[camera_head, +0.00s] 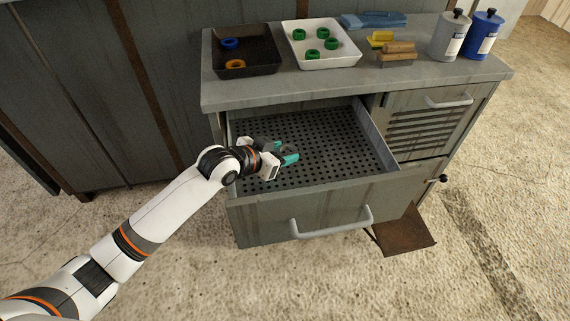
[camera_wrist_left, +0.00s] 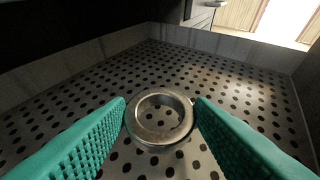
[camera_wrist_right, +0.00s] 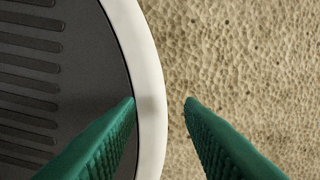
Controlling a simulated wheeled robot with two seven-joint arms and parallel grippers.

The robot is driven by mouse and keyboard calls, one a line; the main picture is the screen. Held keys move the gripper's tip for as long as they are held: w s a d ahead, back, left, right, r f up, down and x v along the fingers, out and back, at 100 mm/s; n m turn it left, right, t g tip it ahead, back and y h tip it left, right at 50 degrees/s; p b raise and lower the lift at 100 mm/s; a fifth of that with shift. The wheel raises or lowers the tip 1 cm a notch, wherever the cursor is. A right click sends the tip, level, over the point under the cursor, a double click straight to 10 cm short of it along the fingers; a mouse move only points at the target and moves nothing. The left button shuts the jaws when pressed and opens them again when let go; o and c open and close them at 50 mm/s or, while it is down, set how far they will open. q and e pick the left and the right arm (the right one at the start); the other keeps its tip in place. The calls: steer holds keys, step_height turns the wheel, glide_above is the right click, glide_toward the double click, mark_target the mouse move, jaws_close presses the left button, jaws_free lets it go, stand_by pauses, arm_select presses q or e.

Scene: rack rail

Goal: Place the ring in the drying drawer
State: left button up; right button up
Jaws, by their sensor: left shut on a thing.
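The ring (camera_wrist_left: 160,138) is metallic grey and shows between my left gripper's fingertips in the left wrist view. My left gripper (camera_head: 285,154) is shut on it, with one teal finger on each side. The gripper is inside the open drying drawer (camera_head: 330,148), over the left part of its perforated floor. I cannot tell whether the ring touches that floor. The ring cannot be made out in the head view. My right gripper (camera_wrist_right: 160,102) is open and empty, with its fingers apart.
On the counter (camera_head: 330,82) are a black tray (camera_head: 262,68) with a blue and an orange ring, and a white tray (camera_head: 345,62) with several green rings. A sponge, a brush, a blue cloth and two bottles stand to the right. The drawer's right side is clear.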

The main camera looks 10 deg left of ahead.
arm_select(q)
steer(key=shift+f, duration=2)
steer(key=shift+f, duration=0.1)
steer(key=o, duration=1)
steer(key=shift+c, duration=0.2)
steer(key=v, duration=0.7)
steer(key=shift+s+a+r, duration=0.2)
